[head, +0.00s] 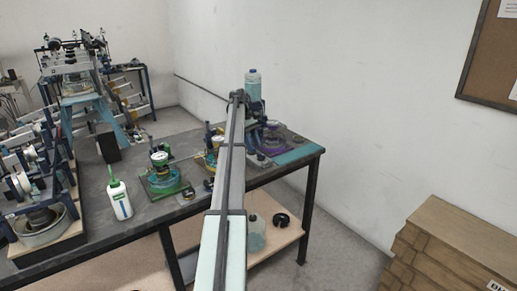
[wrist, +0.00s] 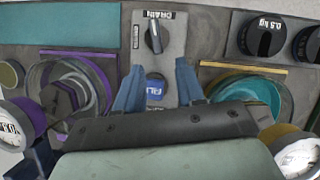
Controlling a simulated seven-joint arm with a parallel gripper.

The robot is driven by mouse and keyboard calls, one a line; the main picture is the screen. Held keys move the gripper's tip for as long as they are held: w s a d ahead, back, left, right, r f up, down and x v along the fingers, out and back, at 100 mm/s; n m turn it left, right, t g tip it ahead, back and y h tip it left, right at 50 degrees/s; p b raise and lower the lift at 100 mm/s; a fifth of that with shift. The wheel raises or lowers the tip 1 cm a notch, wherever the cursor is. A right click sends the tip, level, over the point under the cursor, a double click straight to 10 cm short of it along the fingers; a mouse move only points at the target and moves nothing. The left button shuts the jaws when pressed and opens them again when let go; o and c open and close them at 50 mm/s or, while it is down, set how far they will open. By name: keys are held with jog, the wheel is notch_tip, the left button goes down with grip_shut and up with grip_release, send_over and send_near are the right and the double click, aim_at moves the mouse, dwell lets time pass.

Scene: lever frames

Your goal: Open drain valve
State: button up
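In the wrist view, the drain valve is a dark knob (wrist: 154,37) with a pale pointer line, on a grey plate under a label reading DRAIN. Its pointer is nearly upright in the picture, slightly tilted. My gripper (wrist: 158,66) is open, its two blue fingers spread apart over the lower part of the plate. The knob is just beyond the fingertips, apart from them. A blue labelled cap or button (wrist: 155,86) shows between the fingers. In the head view my arm reaches to the bench's far end and hides the knob and fingers.
In the wrist view, a purple-rimmed vessel (wrist: 103,80) is left and a teal one (wrist: 268,87) right. Black 0.5 kg weights (wrist: 262,34) sit upper right. In the head view, the dark workbench (head: 85,222) holds a white bottle (head: 120,200) and a blue-capped bottle (head: 252,82).

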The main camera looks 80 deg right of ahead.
jog(key=w+d, duration=0.1)
jog(key=w, duration=0.1)
jog(key=w+d, duration=0.2)
jog(key=w, duration=0.1)
jog(key=w+d, duration=0.1)
jog(key=w, duration=0.1)
jog(key=shift+w+d, duration=0.3)
jog(key=shift+d, duration=0.05)
dwell(0.5)
